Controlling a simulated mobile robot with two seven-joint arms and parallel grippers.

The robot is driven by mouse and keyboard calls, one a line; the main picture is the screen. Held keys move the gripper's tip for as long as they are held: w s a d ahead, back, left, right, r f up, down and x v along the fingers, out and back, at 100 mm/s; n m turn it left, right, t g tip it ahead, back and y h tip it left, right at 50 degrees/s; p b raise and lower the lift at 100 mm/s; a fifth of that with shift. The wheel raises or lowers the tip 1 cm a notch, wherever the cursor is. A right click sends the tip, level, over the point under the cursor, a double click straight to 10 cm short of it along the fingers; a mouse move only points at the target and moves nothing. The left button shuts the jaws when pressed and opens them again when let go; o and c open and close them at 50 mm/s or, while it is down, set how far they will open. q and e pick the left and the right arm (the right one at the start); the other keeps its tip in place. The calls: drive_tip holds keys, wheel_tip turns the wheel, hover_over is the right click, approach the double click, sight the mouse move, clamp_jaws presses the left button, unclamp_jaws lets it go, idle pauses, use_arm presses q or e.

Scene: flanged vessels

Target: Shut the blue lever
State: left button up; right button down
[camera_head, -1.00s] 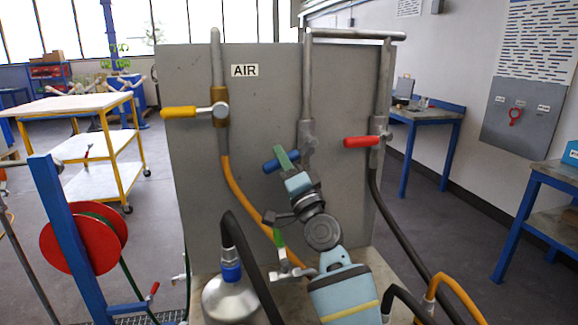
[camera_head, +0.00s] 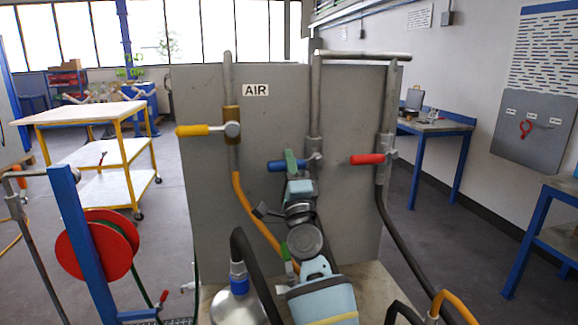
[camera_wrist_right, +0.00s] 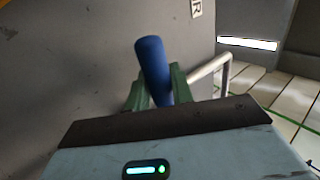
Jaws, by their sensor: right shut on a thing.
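The blue lever (camera_head: 284,166) sits on the middle pipe of the grey panel, its handle about level and pointing left from its valve. My right gripper (camera_head: 291,160) reaches up to it from below, with green fingers across the handle. In the right wrist view the blue handle (camera_wrist_right: 152,65) stands between the two green fingers (camera_wrist_right: 155,92), which are shut on it; its end sticks out past them. The wrist and fingers hide part of the valve. My left gripper is not in view.
A yellow lever (camera_head: 192,130) is on the left pipe and a red lever (camera_head: 367,159) on the right pipe, both about level. Below are a metal vessel (camera_head: 238,305), a green handle (camera_head: 285,250) and black and orange hoses. A red reel (camera_head: 98,245) stands left.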

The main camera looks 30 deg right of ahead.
drive_tip(key=shift+d+r, duration=0.1)
drive_tip(key=shift+r, duration=0.05)
drive_tip(key=c, duration=1.2)
unclamp_jaws()
drive_tip(key=shift+c, duration=0.2)
drive_tip(key=shift+s, duration=0.1)
drive_tip(key=shift+s+f, duration=0.25)
drive_tip(key=shift+f, duration=0.15)
drive_tip(key=v, duration=0.7)
drive_tip(key=shift+b, duration=0.3)
drive_tip(key=shift+r, duration=0.1)
